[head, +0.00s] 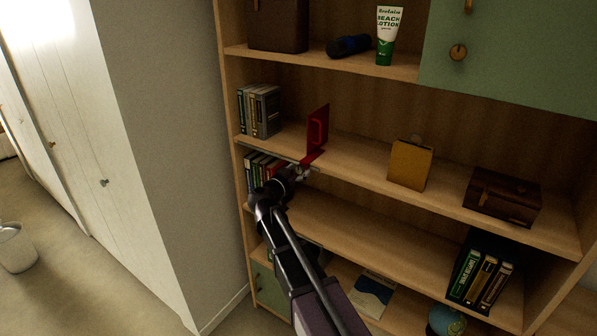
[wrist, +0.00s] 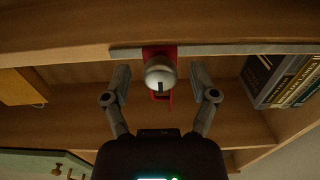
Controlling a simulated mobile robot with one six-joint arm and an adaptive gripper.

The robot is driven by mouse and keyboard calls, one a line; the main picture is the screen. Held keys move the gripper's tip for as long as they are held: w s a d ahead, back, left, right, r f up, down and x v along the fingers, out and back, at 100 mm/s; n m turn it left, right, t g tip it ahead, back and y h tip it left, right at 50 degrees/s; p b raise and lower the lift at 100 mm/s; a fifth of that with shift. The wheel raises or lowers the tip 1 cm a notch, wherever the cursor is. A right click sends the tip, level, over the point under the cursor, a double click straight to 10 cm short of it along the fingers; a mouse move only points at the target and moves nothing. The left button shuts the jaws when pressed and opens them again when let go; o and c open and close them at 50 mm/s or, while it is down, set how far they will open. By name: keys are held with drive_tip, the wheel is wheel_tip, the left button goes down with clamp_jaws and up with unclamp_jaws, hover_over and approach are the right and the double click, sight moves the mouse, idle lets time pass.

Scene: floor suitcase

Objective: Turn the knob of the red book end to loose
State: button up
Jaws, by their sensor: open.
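The red book end (head: 317,129) stands upright on the middle shelf, right of a row of books. In the wrist view its red part (wrist: 160,51) shows behind a round silver knob (wrist: 160,73) with a dark mark on its lower face. My gripper (head: 303,171) is at the shelf's front edge, just below the book end. In the wrist view my gripper (wrist: 160,80) is open, with one finger on each side of the knob and a visible gap to each. In the head view my gripper largely hides the knob.
A grey rail (head: 263,150) runs along the shelf's front edge. Grey books (head: 261,110) stand left of the book end. A yellow box-like object (head: 410,164) and a brown case (head: 502,196) sit to the right. More books (head: 258,170) stand on the shelf below.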

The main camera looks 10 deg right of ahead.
clamp_jaws()
